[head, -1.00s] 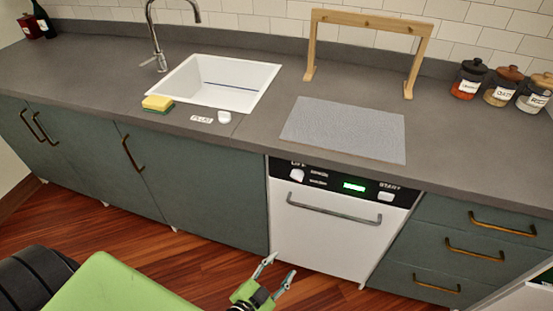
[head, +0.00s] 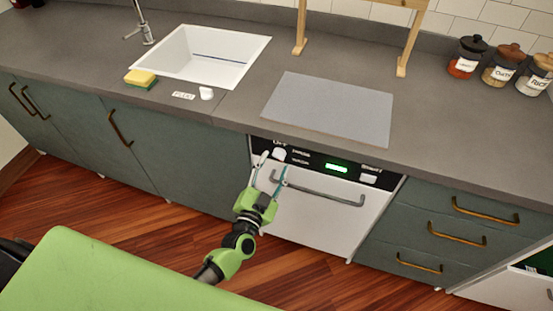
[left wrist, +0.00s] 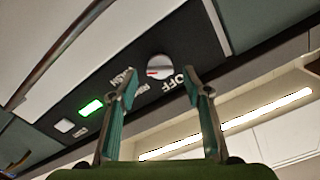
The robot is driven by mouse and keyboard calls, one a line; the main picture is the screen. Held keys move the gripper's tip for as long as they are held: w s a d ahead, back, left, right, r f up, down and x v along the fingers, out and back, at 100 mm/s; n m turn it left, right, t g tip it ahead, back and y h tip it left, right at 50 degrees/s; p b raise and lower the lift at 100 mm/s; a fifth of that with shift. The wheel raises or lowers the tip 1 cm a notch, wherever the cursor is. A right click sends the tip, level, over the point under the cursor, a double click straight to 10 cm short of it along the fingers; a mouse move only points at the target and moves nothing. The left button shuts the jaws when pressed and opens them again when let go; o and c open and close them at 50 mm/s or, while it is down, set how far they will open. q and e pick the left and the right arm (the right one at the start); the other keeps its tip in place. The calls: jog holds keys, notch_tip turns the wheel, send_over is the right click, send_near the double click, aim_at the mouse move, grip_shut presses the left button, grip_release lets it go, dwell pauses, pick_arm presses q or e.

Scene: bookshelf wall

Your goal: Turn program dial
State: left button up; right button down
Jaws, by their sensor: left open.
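The program dial (head: 279,154) is a round white knob at the left end of the dishwasher's black control panel. In the left wrist view the dial (left wrist: 159,67) shows a small red mark on its face, and an "OFF" label is printed beside it. My left gripper (head: 275,163) is open just in front of the dial. In the left wrist view the fingertips of my left gripper (left wrist: 160,78) stand apart, one on each side of the dial in the picture. I cannot tell whether they touch it. My right gripper is not in view.
The panel carries a green display (head: 337,168) and a white button (head: 369,179). A bar handle (head: 318,190) crosses the white door below. The counter edge overhangs the panel. A grey mat (head: 328,108) lies above, and a sink (head: 215,55) and sponge (head: 141,79) are left.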

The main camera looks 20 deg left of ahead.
aim_at(279, 155)
pick_arm(q)
jog(key=shift+w, duration=1.35)
jog(key=shift+c, duration=1)
jog(key=c, duration=0.9)
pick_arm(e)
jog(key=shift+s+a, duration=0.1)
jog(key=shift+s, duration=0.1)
